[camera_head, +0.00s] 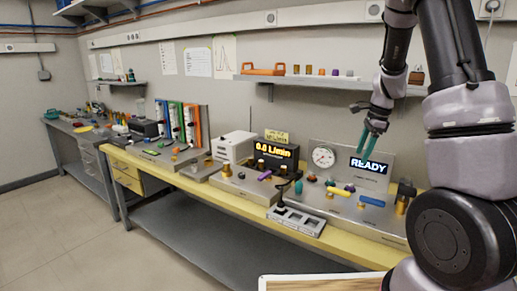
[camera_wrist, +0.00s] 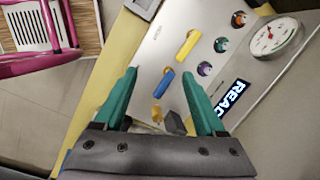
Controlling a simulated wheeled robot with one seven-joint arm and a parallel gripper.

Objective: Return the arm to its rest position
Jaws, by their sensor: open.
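My gripper (camera_head: 372,127) hangs from my arm at the right of the head view, above the bench and in front of the panel with the READY display (camera_head: 368,166). Its two green fingers point down and are apart, with nothing between them in the head view. In the wrist view my gripper (camera_wrist: 160,90) shows its fingers spread wide, over the panel's lower part. A blue handle (camera_wrist: 164,83) and a yellow handle (camera_wrist: 187,45) show beyond the fingers, apart from them.
A yellow-edged workbench (camera_head: 190,176) runs along the wall with a flow display (camera_head: 275,152), a round gauge (camera_head: 323,156) and a grey slotted tray (camera_head: 296,219). A wall shelf (camera_head: 300,78) holds an orange item and small jars near my arm. Open floor (camera_head: 60,230) lies at left.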

